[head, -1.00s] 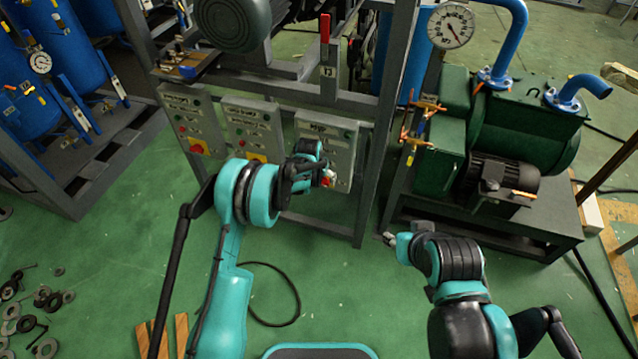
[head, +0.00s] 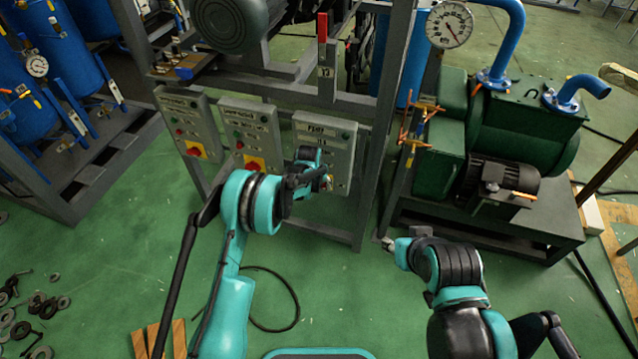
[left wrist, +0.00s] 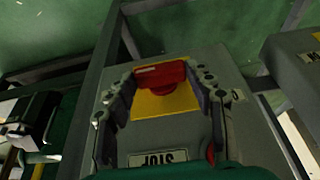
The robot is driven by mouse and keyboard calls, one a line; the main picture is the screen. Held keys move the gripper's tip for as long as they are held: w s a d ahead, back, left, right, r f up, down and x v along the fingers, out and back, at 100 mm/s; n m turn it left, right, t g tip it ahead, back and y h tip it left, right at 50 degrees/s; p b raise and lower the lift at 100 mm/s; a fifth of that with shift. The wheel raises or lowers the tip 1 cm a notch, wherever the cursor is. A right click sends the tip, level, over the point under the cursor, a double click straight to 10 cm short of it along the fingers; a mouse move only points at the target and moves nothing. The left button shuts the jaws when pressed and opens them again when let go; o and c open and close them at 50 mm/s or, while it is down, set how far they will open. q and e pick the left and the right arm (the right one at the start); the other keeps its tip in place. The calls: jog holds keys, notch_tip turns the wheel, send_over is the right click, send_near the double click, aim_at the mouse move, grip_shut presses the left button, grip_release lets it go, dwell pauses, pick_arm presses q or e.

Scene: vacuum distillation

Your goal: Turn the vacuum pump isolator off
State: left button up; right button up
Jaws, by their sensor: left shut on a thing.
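The pump control box (head: 338,150) is the right-hand one of three grey boxes on the frame. Its isolator has a red handle (left wrist: 160,73) on a yellow plate (left wrist: 165,103), seen in the left wrist view above an upside-down STOP label. The handle lies crosswise in that view. My left gripper (head: 325,182) is at the lower part of this box, and its two fingers are shut on the red handle from both sides. In the head view the gripper hides most of the isolator. My right gripper (head: 387,243) hangs away from the boxes; its fingers are too small to read.
Two similar boxes, (head: 190,125) and (head: 250,135), stand to the left, each with its own isolator. A green vacuum pump (head: 525,130) on a dark stand is at the right. A grey frame post (head: 375,130) stands right beside the pump box.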

pick_arm(q)
jog(key=shift+a, duration=0.1)
jog(key=h, duration=0.3)
jog(key=shift+w+a+f+n+g, duration=0.1)
jog(key=shift+w+a+n+g, duration=0.1)
jog(key=shift+a+n+g, duration=0.2)
jog(key=shift+a+f+n+g+h, duration=0.15)
jog(key=shift+g+h, duration=0.1)
jog(key=shift+h, duration=0.55)
jog(key=shift+a+n+g+h, duration=0.15)
jog(key=shift+g+h, duration=0.1)
jog(key=shift+h, duration=0.55)
jog(key=shift+d, duration=0.1)
jog(key=o, duration=1.2)
jog(key=shift+c, duration=0.2)
jog(key=v, duration=1.2)
